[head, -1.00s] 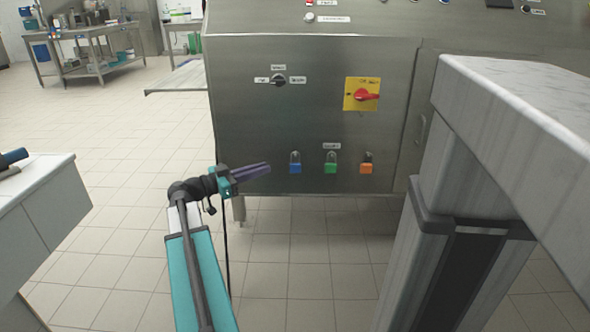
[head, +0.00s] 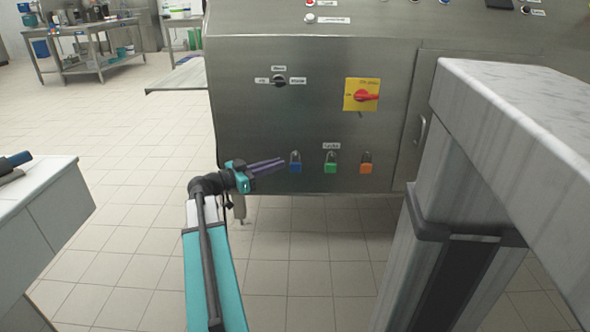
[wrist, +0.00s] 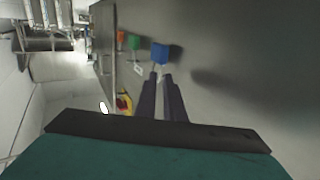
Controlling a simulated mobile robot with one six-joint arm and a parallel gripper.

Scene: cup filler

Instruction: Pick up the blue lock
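The blue lock (head: 295,167) hangs by its metal shackle on the front of the steel cabinet, leftmost in a row of three locks. In the wrist view the blue lock (wrist: 160,53) is just beyond the fingertips, with its shackle near the tips. My gripper (head: 282,164) is just left of the blue lock in the head view. In the wrist view my gripper (wrist: 160,77) shows two dark fingers with a narrow gap between them and nothing held. Whether a fingertip touches the shackle I cannot tell.
A green lock (head: 331,167) and an orange lock (head: 366,167) hang to the right of the blue one. A red-and-yellow switch (head: 362,95) and a black knob (head: 280,81) are above. A pale counter (head: 530,110) stands close on the right.

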